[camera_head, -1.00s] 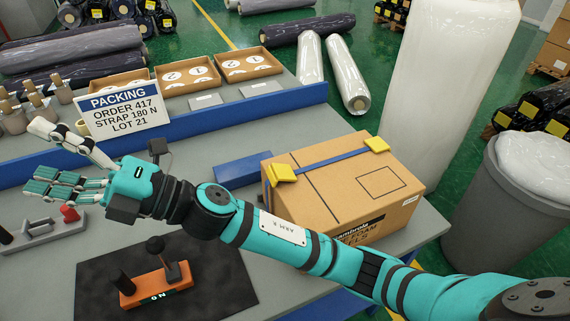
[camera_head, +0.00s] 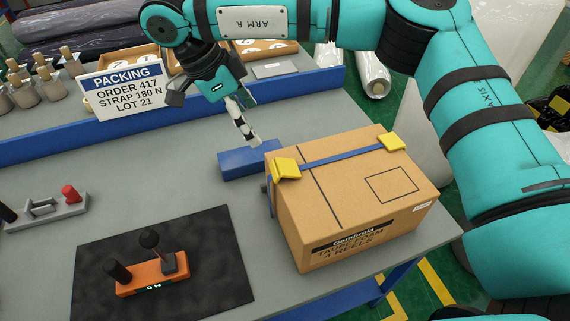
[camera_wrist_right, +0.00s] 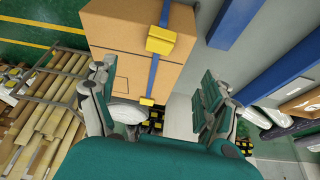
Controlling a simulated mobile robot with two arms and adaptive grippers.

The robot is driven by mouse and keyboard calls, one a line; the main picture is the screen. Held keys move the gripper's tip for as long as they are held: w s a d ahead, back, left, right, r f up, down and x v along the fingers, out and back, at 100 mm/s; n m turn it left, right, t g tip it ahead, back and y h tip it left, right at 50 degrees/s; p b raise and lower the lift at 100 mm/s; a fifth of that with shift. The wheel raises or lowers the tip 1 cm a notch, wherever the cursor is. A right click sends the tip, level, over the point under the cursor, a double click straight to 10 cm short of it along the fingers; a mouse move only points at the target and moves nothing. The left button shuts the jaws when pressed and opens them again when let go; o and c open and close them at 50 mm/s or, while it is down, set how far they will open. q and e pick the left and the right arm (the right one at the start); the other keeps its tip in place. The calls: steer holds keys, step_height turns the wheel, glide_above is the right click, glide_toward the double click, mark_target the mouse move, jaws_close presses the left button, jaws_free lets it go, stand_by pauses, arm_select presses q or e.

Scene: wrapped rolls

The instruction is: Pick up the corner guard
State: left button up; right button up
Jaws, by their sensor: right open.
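One guard (camera_head: 285,169) is at the near left edge, the other (camera_head: 391,142) at the far right edge. In the right wrist view, one guard (camera_wrist_right: 160,40) sits on the strap, with another yellow guard (camera_wrist_right: 146,101) at the carton's other edge. My right gripper (camera_head: 247,120) is open and empty, pointing down above the table, behind and left of the carton, apart from both guards. My left gripper is not in view.
A blue block (camera_head: 248,161) lies between my right gripper and the carton. An orange tool (camera_head: 152,275) rests on a black mat (camera_head: 205,245). A grey stand with a red knob (camera_head: 70,193) is at left. A packing sign (camera_head: 122,88) stands behind a blue rail (camera_head: 60,140).

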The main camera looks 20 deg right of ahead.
steer(key=p, duration=0.3)
glide_above(283, 165)
steer(key=a, duration=0.3)
step_height(283, 165, down, 9)
steer(key=p+x, duration=0.3)
steer(key=x, duration=0.2)
steer(key=shift+d+p, duration=0.25)
steer(key=shift+p, duration=0.05)
steer(key=shift+f, duration=0.25)
steer(key=c, duration=1.1)
steer(key=shift+c, duration=0.2)
